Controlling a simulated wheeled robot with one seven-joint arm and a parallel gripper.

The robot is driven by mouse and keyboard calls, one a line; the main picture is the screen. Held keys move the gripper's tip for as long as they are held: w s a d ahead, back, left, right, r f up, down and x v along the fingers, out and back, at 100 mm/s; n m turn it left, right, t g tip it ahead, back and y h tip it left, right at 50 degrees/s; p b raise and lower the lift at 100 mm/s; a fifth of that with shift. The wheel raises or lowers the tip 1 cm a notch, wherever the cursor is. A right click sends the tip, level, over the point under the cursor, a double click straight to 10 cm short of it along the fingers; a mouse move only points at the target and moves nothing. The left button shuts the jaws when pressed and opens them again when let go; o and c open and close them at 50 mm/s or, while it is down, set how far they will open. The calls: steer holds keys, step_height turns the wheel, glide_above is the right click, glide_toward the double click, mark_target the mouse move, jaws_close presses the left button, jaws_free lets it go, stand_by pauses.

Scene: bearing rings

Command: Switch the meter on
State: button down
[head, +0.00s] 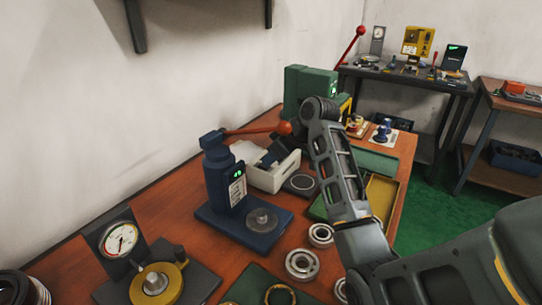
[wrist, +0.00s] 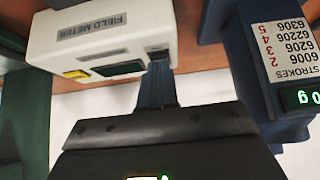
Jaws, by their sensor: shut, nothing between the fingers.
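The field meter (wrist: 130,25) is a white box with a "FIELD METER" label, seen upside down in the wrist view. It has a dark little window (wrist: 110,69), a yellow patch (wrist: 77,73) and a dark switch-like part (wrist: 158,54) near its right edge. The white box (head: 270,179) stands behind the blue press in the head view. My gripper (wrist: 160,68) is shut and empty, its fingertips right at the dark part. I cannot tell whether they touch it. My forearm hides some of the area in the head view.
A blue press (head: 222,185) with a red-handled lever (head: 262,129) stands close beside the meter; its label and green display show at right in the wrist view. A green machine (head: 297,88) stands behind. Bearing rings (head: 302,264) and a dial gauge (head: 119,239) lie nearer.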

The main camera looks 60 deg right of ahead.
steer(key=shift+f+t, duration=0.25)
steer(key=shift+t, duration=0.05)
steer(key=shift+r, duration=0.2)
steer(key=shift+r+p, duration=0.65)
steer(key=shift+p, duration=0.05)
